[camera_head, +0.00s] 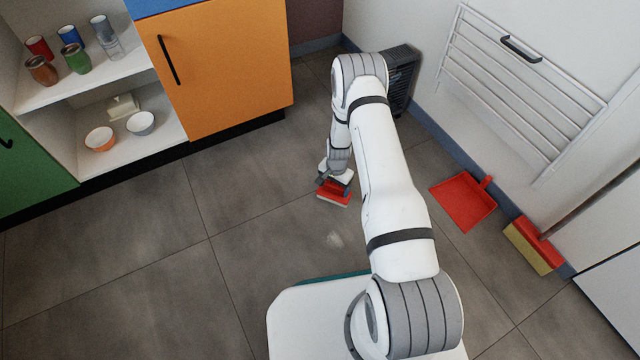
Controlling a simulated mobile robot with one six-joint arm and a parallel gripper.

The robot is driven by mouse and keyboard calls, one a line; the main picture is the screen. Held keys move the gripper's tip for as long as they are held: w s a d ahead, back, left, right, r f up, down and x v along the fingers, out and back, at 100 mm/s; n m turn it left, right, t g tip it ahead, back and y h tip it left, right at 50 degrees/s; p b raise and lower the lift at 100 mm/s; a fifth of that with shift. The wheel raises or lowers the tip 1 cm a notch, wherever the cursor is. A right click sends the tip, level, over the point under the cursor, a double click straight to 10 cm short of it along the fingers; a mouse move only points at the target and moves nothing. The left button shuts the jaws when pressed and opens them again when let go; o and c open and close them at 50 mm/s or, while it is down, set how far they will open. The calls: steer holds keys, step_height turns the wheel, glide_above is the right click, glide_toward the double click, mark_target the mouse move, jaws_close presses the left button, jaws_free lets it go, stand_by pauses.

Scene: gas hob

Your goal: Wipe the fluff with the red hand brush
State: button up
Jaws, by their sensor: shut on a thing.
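The red hand brush (334,194) has a red body and pale bristles on its lower side. My gripper (335,183) is shut on it, with the brush at or just above the grey tiled floor; I cannot tell if the bristles touch. The fluff (335,239) is a small, faint whitish patch on the floor, a short way nearer to me than the brush and apart from it. My arm covers the floor just right of both.
A red dustpan (464,201) and a red broom (534,245) are by the right wall, below a drying rack (530,80). A dark heater (402,78) stands behind my arm. An orange cabinet (215,65) and open shelves (90,85) are at left. The left floor is clear.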

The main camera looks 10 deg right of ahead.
steer(key=shift+r+p, duration=0.7)
steer(key=shift+r, duration=0.85)
